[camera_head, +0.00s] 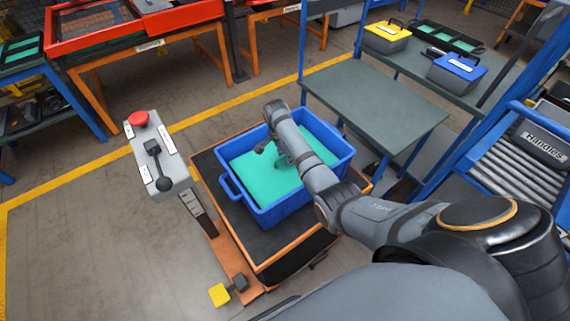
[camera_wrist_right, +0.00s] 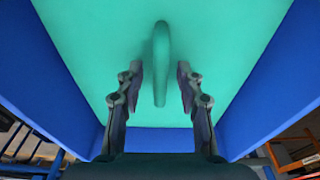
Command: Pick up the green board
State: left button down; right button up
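The green board (camera_head: 250,178) lies flat inside the blue crate (camera_head: 266,217) in the head view. It also shows in the wrist view (camera_wrist_right: 85,45), with a raised green handle (camera_wrist_right: 161,50) standing on its face. My right gripper (camera_head: 277,156) is over the crate, partly hidden by its own arm in the head view. In the right wrist view its two fingers (camera_wrist_right: 160,76) are apart, one on each side of the handle, with gaps left between fingers and handle. My left gripper is not in view.
The crate stands on a dark, orange-edged cart (camera_head: 282,247) with a control post (camera_head: 158,160) at its left. A grey-green table (camera_head: 372,105) is just behind right. A roller rack (camera_head: 515,150) stands at the right. Open floor (camera_head: 90,235) lies left.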

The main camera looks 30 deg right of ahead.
grip_shut()
dwell(0.4)
